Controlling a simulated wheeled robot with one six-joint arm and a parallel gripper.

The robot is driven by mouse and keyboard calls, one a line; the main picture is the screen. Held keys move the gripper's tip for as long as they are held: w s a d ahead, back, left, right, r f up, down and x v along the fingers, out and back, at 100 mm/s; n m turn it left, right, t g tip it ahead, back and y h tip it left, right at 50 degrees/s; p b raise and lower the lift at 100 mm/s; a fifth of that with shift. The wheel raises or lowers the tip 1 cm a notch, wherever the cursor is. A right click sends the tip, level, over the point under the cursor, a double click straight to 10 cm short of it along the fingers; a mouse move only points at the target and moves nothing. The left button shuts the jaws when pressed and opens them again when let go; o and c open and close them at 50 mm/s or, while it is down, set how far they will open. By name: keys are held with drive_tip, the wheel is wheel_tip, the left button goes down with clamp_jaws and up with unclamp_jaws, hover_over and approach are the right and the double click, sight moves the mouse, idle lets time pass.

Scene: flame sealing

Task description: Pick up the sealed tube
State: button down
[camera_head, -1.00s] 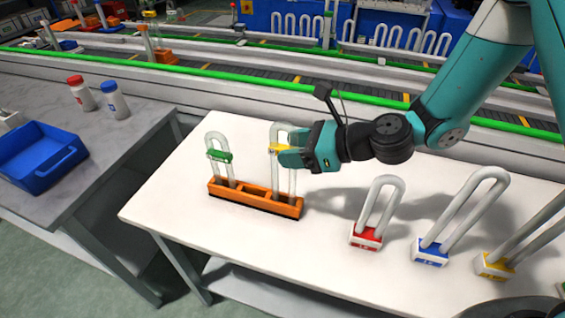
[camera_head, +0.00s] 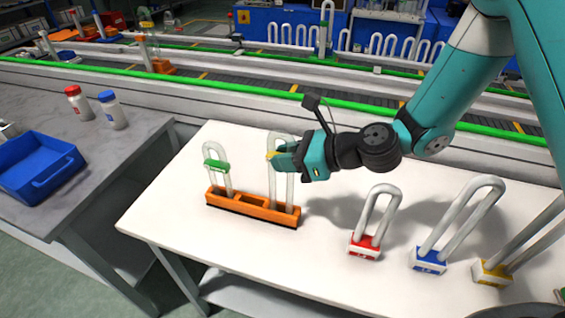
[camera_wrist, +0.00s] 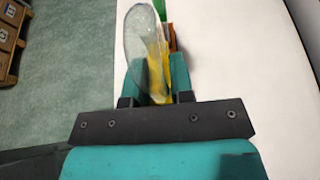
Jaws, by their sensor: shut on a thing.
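A clear U-shaped tube (camera_head: 281,136) with a yellow clip (camera_head: 270,156) stands upright at the right end of an orange rack (camera_head: 240,206). My gripper (camera_head: 275,159) reaches it from the right and is shut on it at the clip, which the fingers mostly hide. In the wrist view the tube's clear bend (camera_wrist: 139,35) and the yellow clip (camera_wrist: 155,60) show between the fingers (camera_wrist: 158,82). The tube's legs still reach down to the rack. A second U-tube with a green clip (camera_head: 216,165) stands at the rack's left end.
U-tubes on a red base (camera_head: 365,246), a blue base (camera_head: 429,262) and a yellow base (camera_head: 491,272) stand on the white table (camera_head: 190,240) at right. A blue bin (camera_head: 40,170) and two bottles sit on the grey table at left. A conveyor runs behind.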

wheel_tip(320, 180, up, 20)
drive_tip(key=p, duration=0.1)
drive_tip(key=shift+p, duration=0.35)
drive_tip(key=shift+f, duration=0.15)
wheel_tip(320, 180, down, 18)
drive_tip(key=shift+b, duration=0.85)
drive_tip(key=shift+f+p, duration=0.4)
drive_tip(key=shift+f, duration=0.4)
drive_tip(key=shift+f, duration=0.2)
drive_tip(key=c, duration=1)
unclamp_jaws()
drive_tip(key=shift+f+b, duration=0.1)
drive_tip(key=shift+b, duration=0.3)
